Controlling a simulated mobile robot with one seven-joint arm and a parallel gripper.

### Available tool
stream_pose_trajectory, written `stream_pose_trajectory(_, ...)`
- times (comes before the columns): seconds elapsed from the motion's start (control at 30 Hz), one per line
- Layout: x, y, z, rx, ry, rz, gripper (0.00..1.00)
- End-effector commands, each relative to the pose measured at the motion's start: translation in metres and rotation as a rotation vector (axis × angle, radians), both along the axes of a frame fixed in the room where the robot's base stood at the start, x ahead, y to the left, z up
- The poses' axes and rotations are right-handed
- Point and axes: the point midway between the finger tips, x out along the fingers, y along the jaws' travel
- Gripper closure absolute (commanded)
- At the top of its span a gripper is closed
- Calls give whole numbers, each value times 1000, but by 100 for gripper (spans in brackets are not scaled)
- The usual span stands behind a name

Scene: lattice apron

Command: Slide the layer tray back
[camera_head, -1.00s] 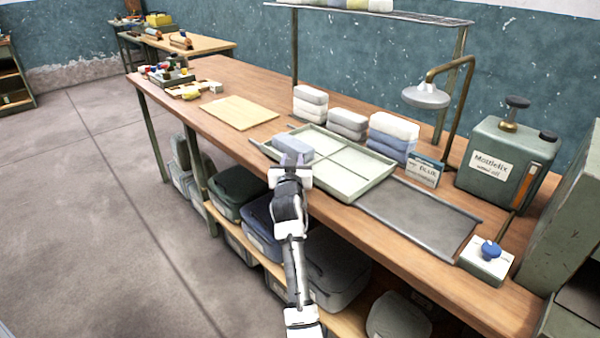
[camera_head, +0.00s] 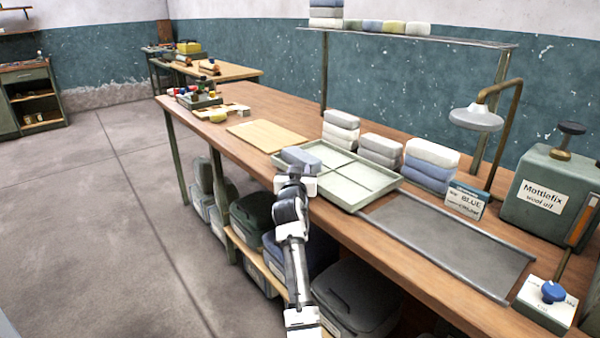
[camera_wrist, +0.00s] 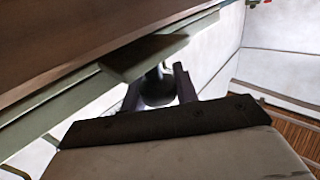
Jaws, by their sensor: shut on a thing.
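The layer tray (camera_head: 372,183) is a shallow pale green tray with a thin cross divider. It lies on the workbench left of a grey plate. A blue-grey block (camera_head: 300,156) lies at its left end; the rest of it looks bare. My gripper (camera_head: 296,172) is at the tray's front left side, beside that block. In the wrist view my gripper (camera_wrist: 158,90) has its two dark fingers on either side of a dark round knob (camera_wrist: 157,88), under the tray's green rim (camera_wrist: 70,95). It is shut on this knob, which seems to be the tray's handle.
The flat grey plate (camera_head: 450,248) with raised edges is right of the tray. Folded stacks (camera_head: 432,168) and a BLUE card (camera_head: 466,201) stand behind. A wooden board (camera_head: 266,136) lies left. Floor at left is clear.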

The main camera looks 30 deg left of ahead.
Motion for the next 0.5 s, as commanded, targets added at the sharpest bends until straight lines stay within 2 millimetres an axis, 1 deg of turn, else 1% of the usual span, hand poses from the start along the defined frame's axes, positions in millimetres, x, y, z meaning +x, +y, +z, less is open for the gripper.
stream_pose_trajectory(0.1, -1, 3, 3, 3, -5, 6, 100)
stream_pose_trajectory(0.13, -1, 3, 3, 3, -5, 6, 69)
stream_pose_trajectory(0.27, -1, 3, 3, 3, -5, 5, 52)
stream_pose_trajectory(0.3, -1, 2, 3, 2, -5, 5, 49)
stream_pose_trajectory(0.5, -1, 1, 2, 2, -4, 3, 49)
